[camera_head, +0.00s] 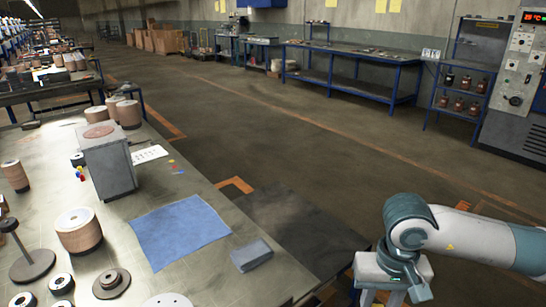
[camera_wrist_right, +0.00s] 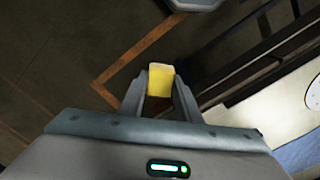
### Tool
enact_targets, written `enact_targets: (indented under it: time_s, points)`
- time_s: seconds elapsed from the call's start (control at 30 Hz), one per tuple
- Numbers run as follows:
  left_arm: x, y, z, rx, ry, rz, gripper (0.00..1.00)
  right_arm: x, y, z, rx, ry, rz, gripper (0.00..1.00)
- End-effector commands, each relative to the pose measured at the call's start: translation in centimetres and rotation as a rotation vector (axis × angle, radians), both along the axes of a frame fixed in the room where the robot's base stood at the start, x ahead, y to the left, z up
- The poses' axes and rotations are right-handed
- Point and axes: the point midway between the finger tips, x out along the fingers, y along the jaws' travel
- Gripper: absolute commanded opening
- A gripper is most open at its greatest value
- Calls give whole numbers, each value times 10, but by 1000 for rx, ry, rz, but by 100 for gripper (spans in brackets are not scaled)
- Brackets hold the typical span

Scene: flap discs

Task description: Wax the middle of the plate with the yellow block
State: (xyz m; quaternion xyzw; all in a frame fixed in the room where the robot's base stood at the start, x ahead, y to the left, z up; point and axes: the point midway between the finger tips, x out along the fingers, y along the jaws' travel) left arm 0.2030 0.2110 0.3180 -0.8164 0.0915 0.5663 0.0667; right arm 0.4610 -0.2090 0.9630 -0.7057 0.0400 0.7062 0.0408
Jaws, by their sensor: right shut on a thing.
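The yellow block (camera_wrist_right: 160,77) is between the fingers of my right gripper (camera_wrist_right: 159,92), which is shut on it. In the head view my right gripper (camera_head: 392,296) is at the bottom right, off the table's right side, cut by the frame edge; the block is not visible there. A grey box (camera_head: 107,163) on the table has a round reddish-brown plate (camera_head: 99,131) on top, far to the left of the gripper. A flat pale disc (camera_head: 168,300) lies at the table's near edge; I cannot tell which one is the task's plate. My left gripper is not in view.
A blue cloth (camera_head: 180,230) and a grey-blue block (camera_head: 251,254) lie on the table (camera_head: 225,280) between the box and my right arm. Flap-disc stacks (camera_head: 78,232) and a spindle stand (camera_head: 31,263) are at left. Open floor (camera_head: 270,130) lies beyond.

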Motion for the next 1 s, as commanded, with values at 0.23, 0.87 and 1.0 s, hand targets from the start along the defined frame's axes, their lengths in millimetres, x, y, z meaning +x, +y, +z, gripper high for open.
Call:
enact_targets:
  time_s: [0.23,0.87,1.0]
  points:
    - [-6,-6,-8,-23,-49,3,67,-3,5,3,-1,-1,108,0]
    - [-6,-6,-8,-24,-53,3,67,-3,5,4,-4,-4,117,0]
    - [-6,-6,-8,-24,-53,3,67,-3,5,4,-2,-3,115,0]
